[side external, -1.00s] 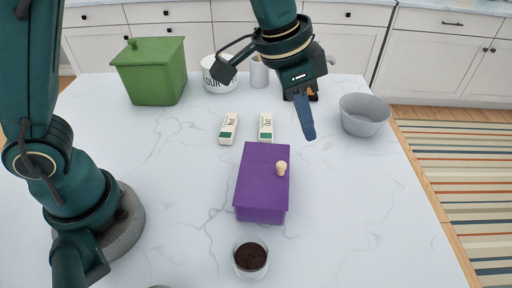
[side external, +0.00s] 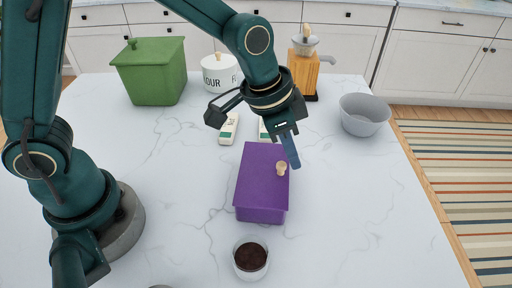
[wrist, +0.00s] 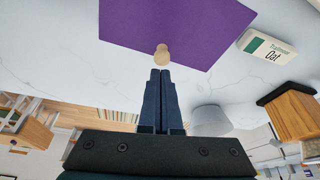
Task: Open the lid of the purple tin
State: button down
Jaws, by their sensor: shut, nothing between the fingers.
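The purple tin (side external: 262,190) stands on the white marble table, its lid lying flat on it. A pale wooden knob (side external: 281,169) sticks out near the right edge of the lid. My gripper (side external: 295,164) is shut and empty, its fingers pointing down just right of the knob. In the wrist view, the closed blue fingertips (wrist: 160,72) are just below the knob (wrist: 161,50), with the purple lid (wrist: 175,22) beyond. I cannot tell whether the fingers touch the knob.
A small cup of dark contents (side external: 250,258) stands in front of the tin. Two white cartons, one of them here (side external: 229,128), lie behind it. A green tin (side external: 151,72), a flour canister (side external: 220,74), a wooden grinder (side external: 304,72) and a grey bowl (side external: 364,114) stand farther back. The table right of the tin is clear.

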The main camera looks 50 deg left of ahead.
aim_at(269, 166)
jog(key=shift+s+a, duration=0.1)
dwell(0.3)
jog(key=s+a, duration=0.2)
jog(key=a, duration=0.1)
jog(key=s+a, duration=0.2)
jog(key=s, duration=0.1)
jog(key=shift+a, duration=0.4)
jog(key=shift+w+d, duration=0.6)
jog(key=shift+w, duration=0.3)
jog(key=shift+w+d, duration=0.6)
jog(key=shift+w, duration=0.25)
jog(key=v, duration=1)
jog(key=s+a+f+n+t+y, duration=0.1)
jog(key=s+a+n+t+y, duration=0.1)
jog(key=s+a+n, duration=0.4)
jog(key=s+a, duration=0.1)
jog(key=s, duration=0.3)
jog(key=shift+n, duration=0.4)
